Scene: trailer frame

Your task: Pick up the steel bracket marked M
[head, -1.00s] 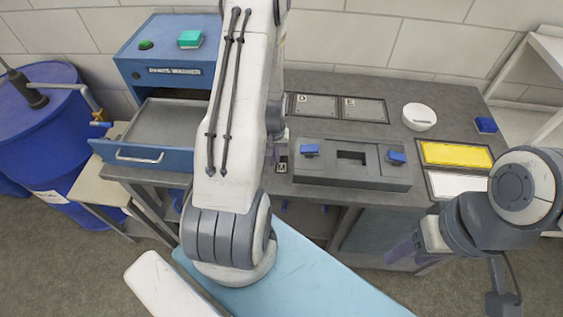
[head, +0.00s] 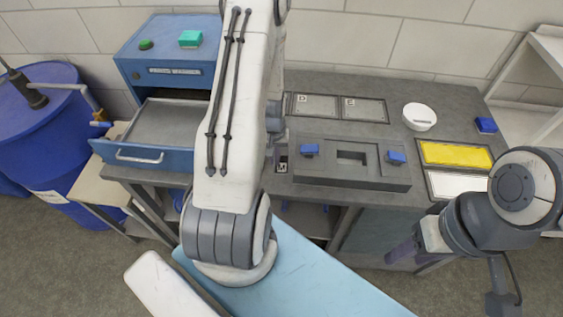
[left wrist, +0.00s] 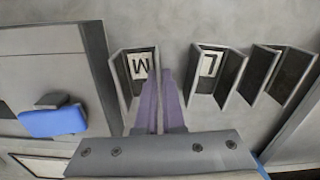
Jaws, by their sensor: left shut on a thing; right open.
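The steel bracket marked M (left wrist: 135,75) is a grey channel-shaped piece with a white M label, upright on the grey bench in the left wrist view. In the head view a small part of it (head: 283,166) shows just right of my left arm. My left gripper (left wrist: 160,78) has purple fingers, shut on the bracket's right-hand wall. My left arm hides these fingers in the head view. My right gripper (head: 402,251) is open and empty, in front of the bench at the right.
A bracket marked L (left wrist: 212,72) and another bracket (left wrist: 283,75) stand close to the right of the M bracket. A grey fixture block (head: 350,178) with blue clamps is beside it. A parts washer (head: 172,70) with an open drawer stands at the left.

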